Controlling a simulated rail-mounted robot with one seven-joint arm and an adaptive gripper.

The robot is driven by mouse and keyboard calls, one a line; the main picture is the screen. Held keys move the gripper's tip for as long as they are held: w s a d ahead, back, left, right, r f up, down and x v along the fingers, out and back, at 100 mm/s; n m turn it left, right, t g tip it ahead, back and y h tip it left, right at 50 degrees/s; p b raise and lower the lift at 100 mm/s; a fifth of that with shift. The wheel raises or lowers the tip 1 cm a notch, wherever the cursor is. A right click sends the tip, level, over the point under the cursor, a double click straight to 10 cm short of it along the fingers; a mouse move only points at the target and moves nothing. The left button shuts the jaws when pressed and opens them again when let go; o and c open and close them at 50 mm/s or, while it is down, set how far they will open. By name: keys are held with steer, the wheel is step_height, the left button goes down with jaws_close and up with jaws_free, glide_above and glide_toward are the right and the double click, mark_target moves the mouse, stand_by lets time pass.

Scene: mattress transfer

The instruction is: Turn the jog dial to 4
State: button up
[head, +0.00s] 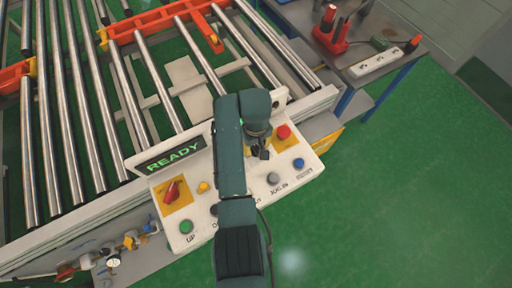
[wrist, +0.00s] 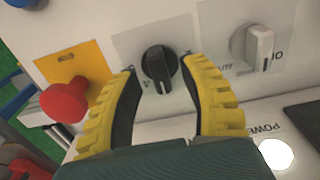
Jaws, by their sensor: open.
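The jog dial (wrist: 159,64) is a round black knob with a raised grip bar and a pale pointer mark, on a grey plate of the control panel. In the head view my gripper (head: 258,151) points down at the panel and my arm hides the dial.
A red push button (wrist: 65,101) on a yellow plate is left of the dial in the wrist view. A pale selector switch (wrist: 261,47) is right of it. The head view shows a READY display (head: 172,153), a red rotary switch (head: 173,191) and a roller conveyor (head: 75,110).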

steer(key=shift+f, duration=0.85)
jaws_close()
